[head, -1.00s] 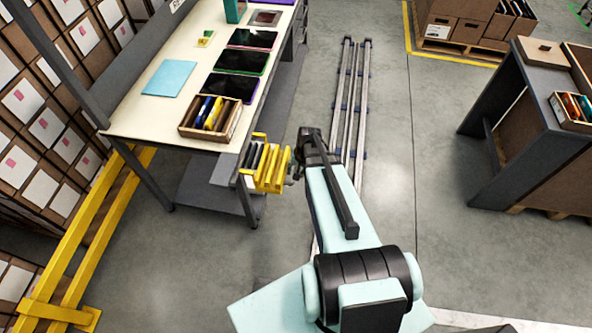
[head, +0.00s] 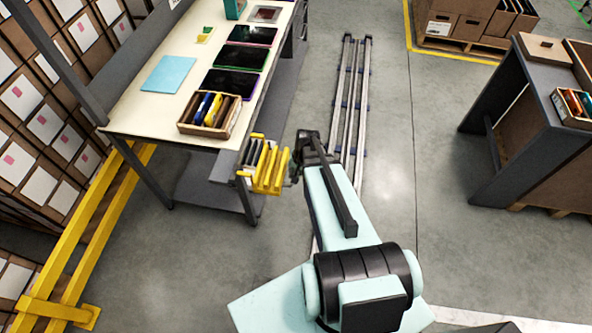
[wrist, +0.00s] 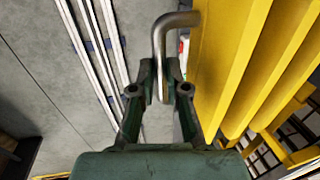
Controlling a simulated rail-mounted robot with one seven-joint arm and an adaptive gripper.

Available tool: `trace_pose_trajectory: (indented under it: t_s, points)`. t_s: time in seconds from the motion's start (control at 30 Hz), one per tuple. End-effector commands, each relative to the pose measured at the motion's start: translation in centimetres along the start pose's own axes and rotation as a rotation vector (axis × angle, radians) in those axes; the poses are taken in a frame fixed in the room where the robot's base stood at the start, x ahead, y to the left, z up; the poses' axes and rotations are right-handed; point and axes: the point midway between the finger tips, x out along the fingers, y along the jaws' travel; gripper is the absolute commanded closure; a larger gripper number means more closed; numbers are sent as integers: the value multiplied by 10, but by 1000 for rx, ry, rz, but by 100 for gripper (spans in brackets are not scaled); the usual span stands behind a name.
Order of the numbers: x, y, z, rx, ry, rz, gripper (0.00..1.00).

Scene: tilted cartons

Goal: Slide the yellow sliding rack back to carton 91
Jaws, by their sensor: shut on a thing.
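The yellow sliding rack (head: 268,168) sticks out at the near right corner of the workbench, with dark and yellow upright dividers. In the wrist view its yellow panels (wrist: 235,65) fill the right side. A bent grey metal handle (wrist: 178,20) comes down beside the panels. My gripper (wrist: 162,88) is shut on the handle's straight part, between its two fingers. In the head view my gripper (head: 296,172) is small and partly hidden at the rack's right side. I cannot read a number 91 on any carton.
The workbench (head: 130,115) holds tablets, a blue folder (head: 168,74) and a wooden tray (head: 232,120). Floor rails (head: 352,100) run behind my arm. A grey shelf unit (head: 510,130) stands right. A yellow barrier (head: 85,235) runs at left. Floor between is clear.

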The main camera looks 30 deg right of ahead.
Motion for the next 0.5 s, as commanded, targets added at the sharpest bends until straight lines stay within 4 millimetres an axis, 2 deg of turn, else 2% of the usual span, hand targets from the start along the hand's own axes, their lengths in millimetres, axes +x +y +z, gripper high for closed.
trace_pose_trajectory:
  t_s: [0.03, 0.1, 0.4, 0.43, 0.5]
  points:
    - [3, 2, 14, -1, -1, -1, 100]
    - [2, 1, 23, -1, -1, -1, 100]
    - [1, 0, 27, 1, -7, 0, 100]
    - [1, 0, 27, 1, -8, 0, 82]
    - [1, 1, 27, 1, -7, 0, 61]
